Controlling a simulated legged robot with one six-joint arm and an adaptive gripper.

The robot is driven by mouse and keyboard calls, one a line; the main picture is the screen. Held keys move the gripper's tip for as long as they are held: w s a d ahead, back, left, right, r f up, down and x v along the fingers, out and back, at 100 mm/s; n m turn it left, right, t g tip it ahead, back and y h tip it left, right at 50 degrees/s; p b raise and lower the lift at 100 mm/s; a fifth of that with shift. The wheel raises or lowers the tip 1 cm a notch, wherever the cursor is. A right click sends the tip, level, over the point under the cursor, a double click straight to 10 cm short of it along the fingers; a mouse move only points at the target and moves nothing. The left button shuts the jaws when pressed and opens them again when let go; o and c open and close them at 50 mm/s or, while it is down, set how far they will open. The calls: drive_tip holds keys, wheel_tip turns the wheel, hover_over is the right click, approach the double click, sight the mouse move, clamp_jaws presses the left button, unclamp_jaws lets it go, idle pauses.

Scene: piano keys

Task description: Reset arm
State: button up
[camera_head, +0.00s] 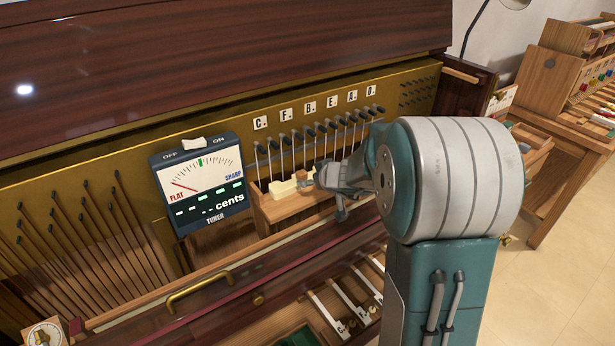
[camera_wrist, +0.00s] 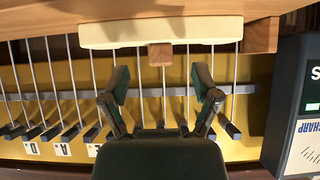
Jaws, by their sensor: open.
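My gripper (camera_head: 332,190) is in front of the open piano, at the end of my teal and grey arm. In the wrist view my gripper (camera_wrist: 159,82) has its two fingers spread apart with nothing between the tips. A cream bar (camera_wrist: 105,34) with a small wooden block (camera_wrist: 160,55) lies just beyond the fingertips. The cream bar (camera_head: 283,188) also shows in the head view, on a wooden ledge (camera_head: 285,207). The gripper looks apart from the bar and block. My arm hides the right part of the ledge.
A tuner (camera_head: 203,187) stands left of the ledge, its needle toward FLAT. Rods with dark tips (camera_head: 310,132) rise behind the ledge under letter labels. Piano keys (camera_head: 345,302) lie below, partly behind my arm. A wooden table (camera_head: 575,140) stands at right, with open floor before it.

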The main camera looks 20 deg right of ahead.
drive_tip(key=s, duration=0.3)
drive_tip(key=s+r, duration=0.1)
drive_tip(key=shift+s+d, duration=0.25)
drive_tip(key=shift+d, duration=0.15)
drive_tip(key=s+a+r+n+g+y, duration=0.1)
drive_tip(key=s+a+r, duration=0.35)
drive_tip(key=a, duration=0.25)
drive_tip(key=s+a+r+g+y, duration=0.2)
drive_tip(key=s+a+r, duration=0.1)
drive_tip(key=s+a, duration=0.3)
drive_tip(key=s+m+g+h, duration=0.2)
drive_tip(key=s+h, duration=0.3)
drive_tip(key=s, duration=1.2)
drive_tip(key=shift+d+r+m, duration=0.2)
drive_tip(key=shift+r+m, duration=0.2)
drive_tip(key=shift+m, duration=0.2)
